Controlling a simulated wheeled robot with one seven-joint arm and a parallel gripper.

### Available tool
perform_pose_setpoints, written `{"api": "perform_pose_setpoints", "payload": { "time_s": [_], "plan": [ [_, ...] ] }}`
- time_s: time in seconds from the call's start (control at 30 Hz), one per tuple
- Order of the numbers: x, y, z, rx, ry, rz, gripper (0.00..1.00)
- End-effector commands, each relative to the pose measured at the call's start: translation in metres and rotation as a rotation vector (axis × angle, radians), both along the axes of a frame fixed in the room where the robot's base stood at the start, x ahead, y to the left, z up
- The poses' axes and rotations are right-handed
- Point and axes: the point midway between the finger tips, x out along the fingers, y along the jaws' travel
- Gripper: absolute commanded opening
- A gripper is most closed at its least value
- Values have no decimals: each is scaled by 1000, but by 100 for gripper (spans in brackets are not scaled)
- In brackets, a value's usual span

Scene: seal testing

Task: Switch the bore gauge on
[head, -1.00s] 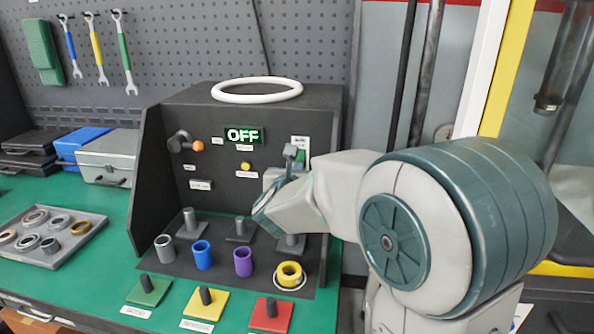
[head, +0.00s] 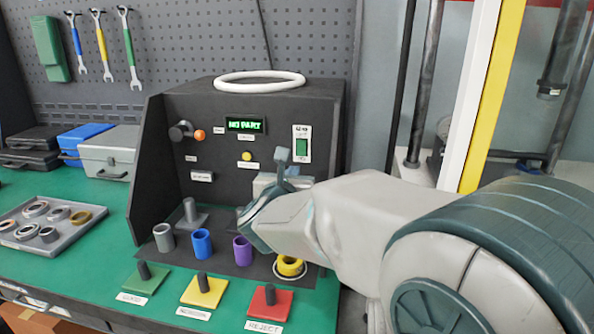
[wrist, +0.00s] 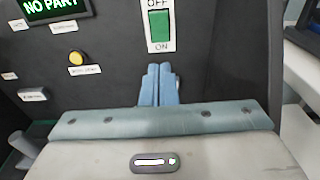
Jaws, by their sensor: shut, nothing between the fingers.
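The bore gauge is a dark grey console (head: 215,110) on the green bench. Its display (head: 246,125) reads NO PART in green; it also shows in the wrist view (wrist: 52,8). The green rocker switch (head: 302,148) sits on a white plate at the panel's right, and in the wrist view (wrist: 159,26) the plate reads OFF above and ON below. My gripper (head: 283,156) is shut and empty, in front of the panel, below and left of the switch. In the wrist view its closed fingers (wrist: 158,68) point up just below the plate, apart from the switch as far as I can tell.
A yellow button (head: 247,156) and an orange-tipped knob (head: 199,135) are on the panel. Grey, blue, purple and yellow rings (head: 202,243) stand before it. Green, yellow and red pads (head: 268,313) lie in front. A tray of rings (head: 80,241) is at left.

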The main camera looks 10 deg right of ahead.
Motion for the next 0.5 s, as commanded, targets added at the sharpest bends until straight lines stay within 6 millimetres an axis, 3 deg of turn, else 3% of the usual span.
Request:
{"api": "perform_pose_setpoints", "payload": {
  "time_s": [0.2,0.5],
  "plan": [
    [-44,20,-4,-1,-2,2,0],
    [-68,30,-8,0,-1,-1,0]
  ]
}}
